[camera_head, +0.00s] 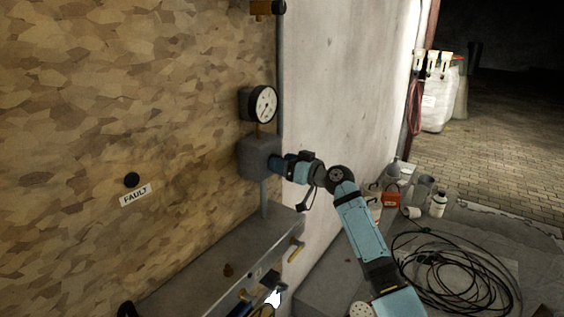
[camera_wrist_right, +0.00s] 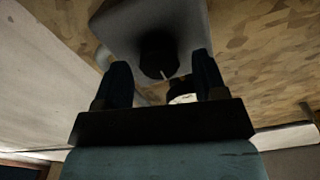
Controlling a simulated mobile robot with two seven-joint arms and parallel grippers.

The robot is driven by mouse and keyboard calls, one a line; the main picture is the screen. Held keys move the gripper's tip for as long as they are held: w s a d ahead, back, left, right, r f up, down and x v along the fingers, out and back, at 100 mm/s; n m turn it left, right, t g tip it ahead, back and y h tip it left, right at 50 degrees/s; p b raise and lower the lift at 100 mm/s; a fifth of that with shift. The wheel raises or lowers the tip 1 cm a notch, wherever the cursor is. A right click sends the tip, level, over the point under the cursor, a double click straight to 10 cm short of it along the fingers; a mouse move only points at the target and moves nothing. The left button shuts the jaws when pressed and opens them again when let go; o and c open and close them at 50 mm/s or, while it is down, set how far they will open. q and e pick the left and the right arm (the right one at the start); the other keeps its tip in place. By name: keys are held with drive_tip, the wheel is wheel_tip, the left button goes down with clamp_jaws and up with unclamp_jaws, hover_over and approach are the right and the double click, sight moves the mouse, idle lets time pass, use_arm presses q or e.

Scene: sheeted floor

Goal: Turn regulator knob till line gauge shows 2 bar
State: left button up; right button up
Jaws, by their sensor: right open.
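The regulator is a grey box (camera_head: 258,157) on a vertical pipe against the stone-patterned wall. Its black knob (camera_wrist_right: 158,52), with a pale mark line, faces my right wrist camera. The round white-faced line gauge (camera_head: 264,104) sits just above the box; its dark needle is too small to read surely. Part of a white dial (camera_wrist_right: 182,98) shows below the knob in the wrist view. My right gripper (camera_head: 279,163) is at the front of the box. In the wrist view its open fingers (camera_wrist_right: 163,80) stand either side of the knob, without clear contact. My left gripper is not identifiable.
A metal ledge (camera_head: 208,272) with brass fittings runs below the regulator. A FAULT label (camera_head: 135,195) is on the wall. A black cable coil (camera_head: 455,275), an orange box (camera_head: 391,200) and several containers lie on the floor at right. A brass fitting (camera_head: 262,7) is above.

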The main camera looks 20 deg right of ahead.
drive_tip(key=shift+w+a, duration=0.2)
drive_tip(key=shift+w, duration=0.1)
drive_tip(key=c, duration=0.9)
drive_tip(key=shift+f+m+p, duration=0.2)
drive_tip(key=shift+m+p, duration=1.9)
drive_tip(key=shift+m, duration=4.8)
